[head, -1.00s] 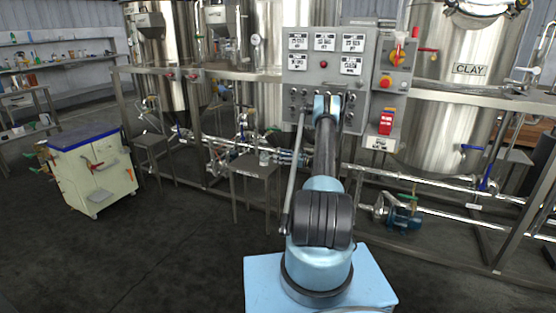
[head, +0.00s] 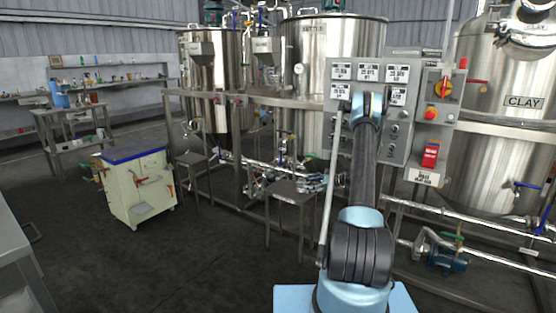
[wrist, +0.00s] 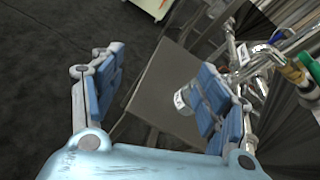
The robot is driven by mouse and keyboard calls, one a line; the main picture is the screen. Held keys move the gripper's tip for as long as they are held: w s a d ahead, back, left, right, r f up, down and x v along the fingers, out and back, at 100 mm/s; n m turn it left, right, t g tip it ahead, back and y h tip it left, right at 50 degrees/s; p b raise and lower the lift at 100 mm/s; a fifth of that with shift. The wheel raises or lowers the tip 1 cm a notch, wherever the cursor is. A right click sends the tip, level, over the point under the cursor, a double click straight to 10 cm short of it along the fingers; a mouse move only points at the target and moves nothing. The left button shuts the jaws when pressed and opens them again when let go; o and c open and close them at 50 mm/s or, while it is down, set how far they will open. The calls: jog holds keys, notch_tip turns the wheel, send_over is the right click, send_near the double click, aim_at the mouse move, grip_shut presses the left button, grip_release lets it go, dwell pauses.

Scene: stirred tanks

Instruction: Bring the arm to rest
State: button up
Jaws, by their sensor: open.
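My arm (head: 364,165) stands upright in the head view, raised in front of the control panel. Its gripper cannot be made out there. In the wrist view my gripper (wrist: 162,62) is open, its two blue-padded fingers wide apart. Nothing is held between them. Beyond the fingers is the grey top of a small stool (wrist: 160,80), with a small whitish cup-like thing (wrist: 182,98) near the right finger, which partly covers it. I cannot tell how far the fingers are from the stool.
The control panel (head: 398,150) and steel tanks (head: 330,62) stand behind the arm, with pipes and a pump (head: 447,260) low at right. A stool (head: 292,193) and a cream cart (head: 140,190) stand left. A grey bench edge (head: 12,240) is at far left. Dark floor between is clear.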

jog(key=s+a+r+n+g+h, duration=0.15)
jog(key=s+r+n, duration=0.25)
jog(key=s+r, duration=0.45)
jog(key=s+a+r+n+g+h, duration=0.1)
jog(key=s+a+r+n+h, duration=0.15)
jog(key=s+r, duration=0.65)
jog(key=s+a+r+n+g+h, duration=0.1)
jog(key=s+r+n+h, duration=0.3)
jog(key=s, duration=1)
jog(key=s+d+f+n+h, duration=0.1)
jog(key=s+d+n, duration=0.1)
jog(key=s, duration=0.8)
jog(key=s+d+f+n+h, duration=0.2)
jog(key=s+n, duration=0.2)
jog(key=s, duration=0.6)
jog(key=s+d+f+n+h, duration=0.1)
jog(key=s+n, duration=0.3)
jog(key=s, duration=0.6)
jog(key=shift+d+f+g+h, duration=0.3)
jog(key=shift+d+f+g, duration=0.15)
jog(key=shift+f, duration=0.1)
jog(key=shift+w, duration=0.1)
jog(key=shift+w+f, duration=0.2)
jog(key=shift+w, duration=0.15)
